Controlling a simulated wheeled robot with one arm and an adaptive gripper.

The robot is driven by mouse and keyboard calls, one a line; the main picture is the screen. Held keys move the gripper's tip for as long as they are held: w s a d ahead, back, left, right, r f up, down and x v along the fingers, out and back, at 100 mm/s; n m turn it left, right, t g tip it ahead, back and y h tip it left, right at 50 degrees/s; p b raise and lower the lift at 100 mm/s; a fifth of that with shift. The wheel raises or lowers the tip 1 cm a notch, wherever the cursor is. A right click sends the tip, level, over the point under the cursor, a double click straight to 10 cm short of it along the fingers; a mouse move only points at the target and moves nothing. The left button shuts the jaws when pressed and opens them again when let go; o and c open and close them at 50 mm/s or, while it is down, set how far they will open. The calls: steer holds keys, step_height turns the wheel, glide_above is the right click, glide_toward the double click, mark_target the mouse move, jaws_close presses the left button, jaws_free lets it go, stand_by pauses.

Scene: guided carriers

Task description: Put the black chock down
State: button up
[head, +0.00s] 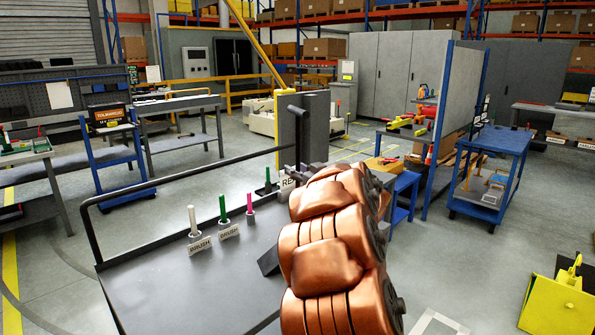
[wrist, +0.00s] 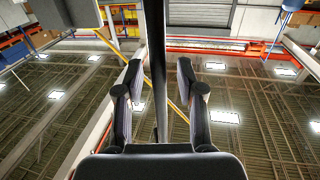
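A dark wedge shape (head: 268,261), partly hidden behind my arm, sits on the grey cart top; it may be the black chock, but I cannot tell for sure. My gripper (wrist: 159,66) points up toward the ceiling in the wrist view. Its two fingers stand apart, with ceiling showing between them. A dark upright bar (wrist: 157,45) runs between the fingers in that view, with a gap on each side. In the head view my gripper (head: 295,171) is small and mostly hidden beyond my copper-coloured arm, near a black upright tube (head: 299,135).
The grey cart (head: 165,285) has a rail and holds a white, a green (head: 222,206) and a pink stick in holders with labels.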

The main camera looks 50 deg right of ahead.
steer(key=b+v, duration=0.1)
steer(key=v, duration=1.1)
steer(key=shift+b, duration=0.4)
steer(key=shift+r, duration=0.1)
